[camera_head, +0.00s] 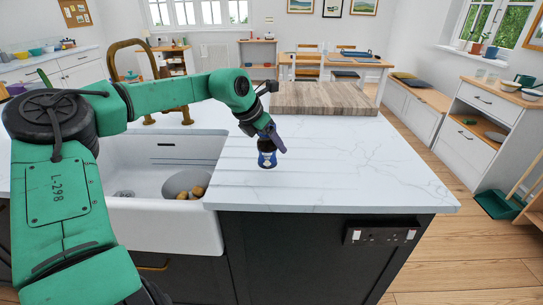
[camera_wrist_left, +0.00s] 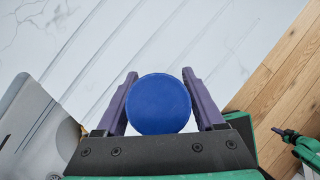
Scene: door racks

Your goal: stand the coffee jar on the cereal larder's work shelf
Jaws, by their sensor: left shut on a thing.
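The coffee jar (camera_head: 266,156) is small and dark with a blue and white label. It stands upright on, or just above, the white marble worktop (camera_head: 340,170) to the right of the sink. My left gripper (camera_head: 272,139) reaches down over it from behind and is shut on it. In the left wrist view the jar's round blue lid (camera_wrist_left: 158,104) sits between the two purple fingers of my left gripper (camera_wrist_left: 160,88). My right gripper is not seen in the head view. I cannot tell which unit is the cereal larder.
A white sink (camera_head: 165,228) with a bowl and brown items is left of the jar. A wooden board (camera_head: 325,99) lies behind it. A white cabinet (camera_head: 473,122) with an open wooden shelf stands right, near a green dustpan (camera_head: 498,204). Wood floor is clear between island and cabinet.

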